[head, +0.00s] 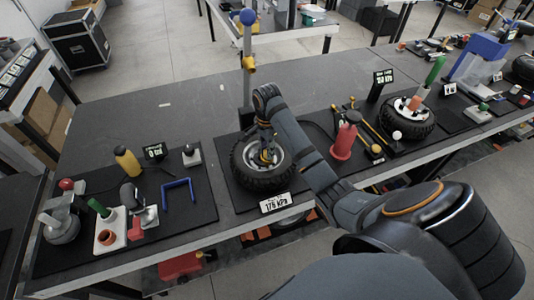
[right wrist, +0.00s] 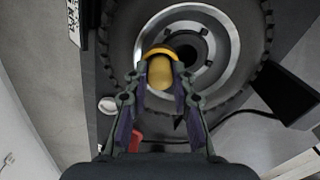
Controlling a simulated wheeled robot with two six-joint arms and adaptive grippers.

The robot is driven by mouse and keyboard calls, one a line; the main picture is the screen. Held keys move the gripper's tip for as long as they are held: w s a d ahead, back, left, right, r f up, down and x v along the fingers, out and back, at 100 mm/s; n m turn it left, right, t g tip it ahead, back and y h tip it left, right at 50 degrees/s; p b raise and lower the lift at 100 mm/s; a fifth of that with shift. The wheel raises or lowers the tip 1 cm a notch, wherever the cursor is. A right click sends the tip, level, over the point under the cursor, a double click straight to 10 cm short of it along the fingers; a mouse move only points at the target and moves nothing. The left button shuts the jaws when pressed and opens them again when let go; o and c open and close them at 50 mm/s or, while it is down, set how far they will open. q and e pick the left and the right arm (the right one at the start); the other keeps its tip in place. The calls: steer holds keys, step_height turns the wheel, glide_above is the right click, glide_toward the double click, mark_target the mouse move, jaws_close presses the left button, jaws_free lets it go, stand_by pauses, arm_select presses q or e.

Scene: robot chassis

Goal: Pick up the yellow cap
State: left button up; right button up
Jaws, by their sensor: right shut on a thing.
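The yellow cap (right wrist: 160,73) is between the fingers of my right gripper (right wrist: 160,90) in the right wrist view, in front of the wheel's hub. The gripper is shut on it. In the head view my right gripper (head: 266,150) reaches down over the middle of the wheel (head: 245,178), and a bit of yellow shows by its fingertips. Whether the cap touches the hub I cannot tell. The wheel also shows in the right wrist view (right wrist: 120,45), with its grey rim around the cap. My left gripper is not in view.
A post (head: 247,80) with a blue ball and a yellow part stands behind the wheel. A red cone-shaped bottle (head: 344,140) is right of my arm. The table's back left (head: 125,115) is mostly clear.

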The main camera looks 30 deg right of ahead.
steer(key=shift+r, duration=0.1)
steer(key=shift+r+p, duration=0.3)
step_height(320, 180, up, 3)
steer(key=shift+r+p, duration=0.1)
steer(key=shift+p, duration=0.8)
steer(key=s+r+p, duration=0.8)
steer(key=s+r, duration=0.1)
steer(key=s, duration=0.5)
steer(key=shift+a, duration=0.4)
